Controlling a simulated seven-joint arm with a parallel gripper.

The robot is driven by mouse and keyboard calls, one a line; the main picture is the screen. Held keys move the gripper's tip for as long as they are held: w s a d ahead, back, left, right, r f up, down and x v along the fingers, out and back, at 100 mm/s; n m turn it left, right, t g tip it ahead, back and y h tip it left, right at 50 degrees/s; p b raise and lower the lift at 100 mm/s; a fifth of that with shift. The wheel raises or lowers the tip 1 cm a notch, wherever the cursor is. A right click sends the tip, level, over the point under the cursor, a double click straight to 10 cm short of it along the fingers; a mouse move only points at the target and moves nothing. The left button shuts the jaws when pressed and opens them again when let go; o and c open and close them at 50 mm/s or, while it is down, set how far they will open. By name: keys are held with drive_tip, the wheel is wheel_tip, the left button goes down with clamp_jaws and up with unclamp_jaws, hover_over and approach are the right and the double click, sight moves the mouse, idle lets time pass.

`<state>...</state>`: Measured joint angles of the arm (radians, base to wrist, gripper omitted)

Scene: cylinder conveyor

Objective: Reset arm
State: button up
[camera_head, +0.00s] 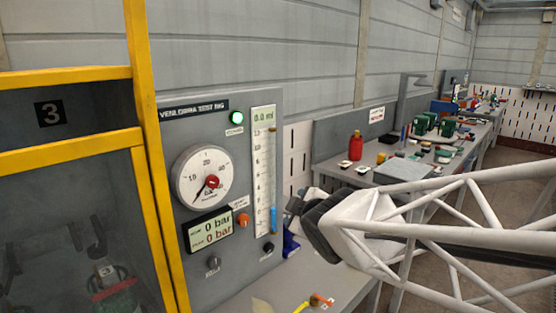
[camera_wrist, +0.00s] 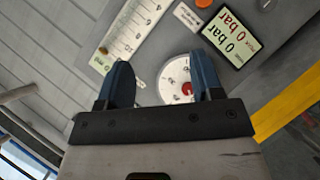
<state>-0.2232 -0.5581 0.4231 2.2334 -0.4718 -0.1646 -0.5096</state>
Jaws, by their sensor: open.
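My gripper shows in the wrist view (camera_wrist: 163,78) with its two blue fingers spread apart and nothing between them. Behind the gap is a grey test rig panel with a round white gauge (camera_wrist: 178,82). In the head view my arm, a white lattice link, reaches in from the right. Its dark wrist end is close to the right edge of the test rig panel (camera_head: 225,118); the fingers are hard to make out there. I cannot tell the exact distance from the gripper to the panel.
The panel carries a dial gauge (camera_head: 205,179), a "0 bar" display (camera_head: 209,230), an orange knob (camera_head: 242,220) and a tall scale (camera_head: 263,172). A yellow-framed cabinet (camera_head: 153,150) stands at left. Behind my arm, a workbench (camera_head: 330,170) holds a red bottle (camera_head: 355,146) and several parts.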

drive_tip(key=s+d+f+m+g+h, duration=0.4)
drive_tip(key=s+d+m, duration=0.4)
drive_tip(key=s+d, duration=0.2)
drive_tip(key=s+d+f+m+g, duration=0.1)
drive_tip(key=s+d+m+g, duration=0.1)
drive_tip(key=s, duration=0.5)
drive_tip(key=s+d+f+m+g, duration=0.2)
drive_tip(key=s+m+g, duration=0.2)
drive_tip(key=s, duration=0.3)
drive_tip(key=shift+f+m, duration=0.25)
drive_tip(key=shift+m, duration=0.05)
idle(1.2)
